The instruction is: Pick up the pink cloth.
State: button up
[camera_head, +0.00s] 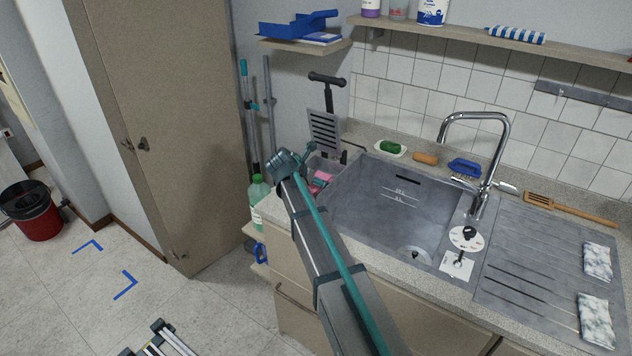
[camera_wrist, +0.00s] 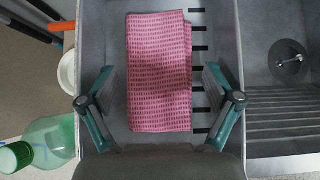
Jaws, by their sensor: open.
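The pink cloth (camera_wrist: 159,65) lies flat in a grey basin or bin in the wrist view, a folded rectangle with a woven pattern. A small part of the pink cloth (camera_head: 322,177) shows in the head view, left of the sink, mostly hidden by my arm. My gripper (camera_wrist: 158,98) is open, with one finger on each side of the cloth's lower half. The fingers appear above the cloth; I cannot tell whether they touch it.
A green bottle (camera_wrist: 50,142) stands left of the bin; it also shows in the head view (camera_head: 259,192). The sink (camera_head: 385,205) with a tall tap (camera_head: 480,150) is to the right. A beige cabinet (camera_head: 165,120) stands at the left.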

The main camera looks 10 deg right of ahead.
jog(key=shift+f, duration=0.1)
jog(key=shift+c, duration=0.3)
jog(key=c, duration=0.9)
